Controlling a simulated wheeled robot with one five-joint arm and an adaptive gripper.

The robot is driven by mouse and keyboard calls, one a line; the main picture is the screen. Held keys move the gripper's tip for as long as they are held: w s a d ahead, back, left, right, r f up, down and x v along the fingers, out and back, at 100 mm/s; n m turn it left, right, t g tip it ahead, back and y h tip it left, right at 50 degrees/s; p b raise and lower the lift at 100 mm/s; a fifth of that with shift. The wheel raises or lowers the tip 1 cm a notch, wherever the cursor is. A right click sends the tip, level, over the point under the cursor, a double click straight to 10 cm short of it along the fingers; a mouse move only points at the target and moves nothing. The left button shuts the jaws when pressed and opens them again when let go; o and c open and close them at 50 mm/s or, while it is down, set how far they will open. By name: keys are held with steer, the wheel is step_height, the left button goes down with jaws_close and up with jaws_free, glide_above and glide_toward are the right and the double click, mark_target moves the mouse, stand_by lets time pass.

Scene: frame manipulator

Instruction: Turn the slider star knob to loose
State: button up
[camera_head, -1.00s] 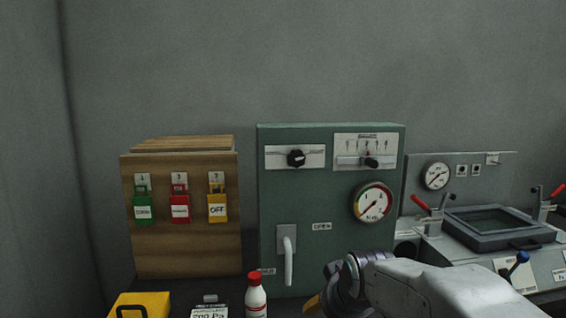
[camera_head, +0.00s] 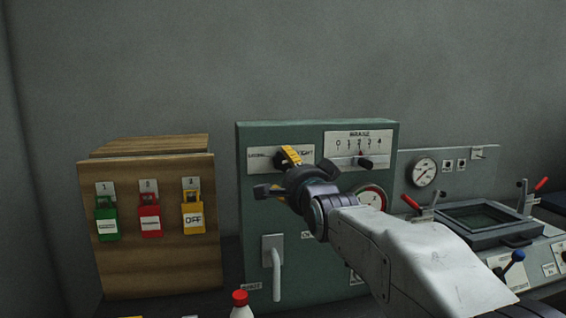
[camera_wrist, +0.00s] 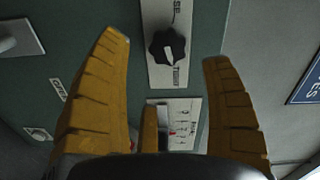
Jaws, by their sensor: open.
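The black star knob (camera_wrist: 165,47) sits on a white label plate (camera_wrist: 157,12) on the green cabinet. In the wrist view it lies ahead of my fingers, between their tips and apart from them. A pale pointer mark on it faces the plate end lettered like TIGHT; letters ending in SE show at the other end. In the head view my gripper (camera_head: 277,172) is in front of the knob plate (camera_head: 262,159) and mostly hides the knob. My gripper is open and empty, with yellow finger pads.
The numbered slider scale (camera_head: 358,145) with its dark slider handle (camera_head: 366,162) is just right of my gripper. A pressure gauge (camera_head: 374,195) is partly behind my arm. A white lever handle (camera_head: 277,272) projects below. A wooden lock box (camera_head: 160,260) stands left.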

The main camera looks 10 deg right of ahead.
mark_target(284, 162)
steer(key=shift+w+r+m+p, duration=0.2)
steer(key=shift+w+m+p, duration=0.45)
steer(key=shift+w, duration=1.2)
steer(key=shift+w+r+m+p, duration=0.2)
steer(key=shift+w+m+p, duration=0.45)
steer(key=shift+w, duration=1.2)
steer(key=shift+c, duration=0.5)
steer(key=c, duration=1.1)
